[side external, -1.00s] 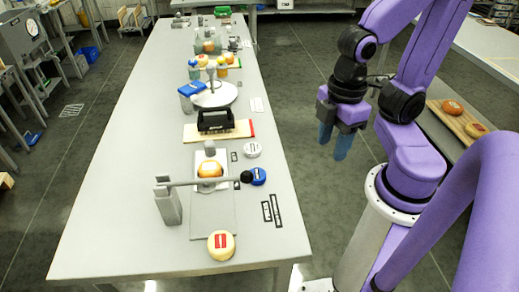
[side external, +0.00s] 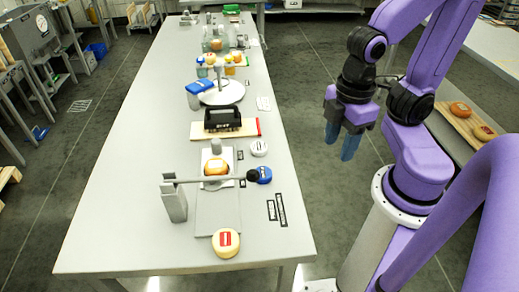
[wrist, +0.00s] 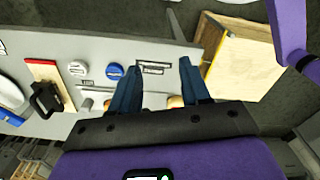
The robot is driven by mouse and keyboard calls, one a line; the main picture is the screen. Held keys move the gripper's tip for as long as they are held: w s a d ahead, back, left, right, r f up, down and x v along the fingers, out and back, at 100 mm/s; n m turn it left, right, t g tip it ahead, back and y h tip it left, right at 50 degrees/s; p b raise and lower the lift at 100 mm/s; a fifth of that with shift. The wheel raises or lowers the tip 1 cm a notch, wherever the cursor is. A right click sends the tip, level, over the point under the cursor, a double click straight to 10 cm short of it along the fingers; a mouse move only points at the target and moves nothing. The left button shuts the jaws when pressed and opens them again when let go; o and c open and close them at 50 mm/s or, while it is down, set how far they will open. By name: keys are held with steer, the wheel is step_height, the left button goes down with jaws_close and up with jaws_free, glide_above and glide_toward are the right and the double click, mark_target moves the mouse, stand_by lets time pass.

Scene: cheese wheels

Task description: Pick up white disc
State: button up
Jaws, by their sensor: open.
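The white disc (side external: 259,148) is small and round with dark markings on top. It lies flat on the grey table near its right edge. In the wrist view it shows at the left (wrist: 78,68). My gripper (side external: 341,138) is open and empty, with its blue fingers apart and pointing down. It hangs over the floor to the right of the table, apart from the disc. In the wrist view the open fingers (wrist: 158,68) are to the right of the disc, and a blue disc (wrist: 115,70) lies between them and it.
The blue disc (side external: 264,175) lies close to the white one, by a metal lever's dark knob. An orange cheese wheel (side external: 215,167) sits under the lever. A yellow cheese (side external: 226,243) lies at the near end. A black-handled tool (side external: 222,119) rests on a board behind.

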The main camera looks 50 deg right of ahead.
mark_target(259, 146)
steer(key=o, duration=0.7)
steer(key=w+d+f+n+t+h, duration=0.6)
steer(key=w+d+n+t+h, duration=0.3)
steer(key=w, duration=0.4)
steer(key=w+a+f+n+t+y, duration=0.1)
steer(key=f+n+y, duration=0.1)
steer(key=f+n, duration=0.1)
steer(key=w+a+f+n+t+y, duration=0.1)
steer(key=w+a+f+n+y, duration=0.1)
steer(key=f+n, duration=0.2)
steer(key=w+a+f+n+t+y, duration=0.1)
steer(key=a+f+n+t+y, duration=0.1)
steer(key=n, duration=0.3)
steer(key=shift+w+a+f, duration=0.1)
steer(key=shift+w+f, duration=0.1)
steer(key=shift+f, duration=0.6)
steer(key=shift+x, duration=3.75)
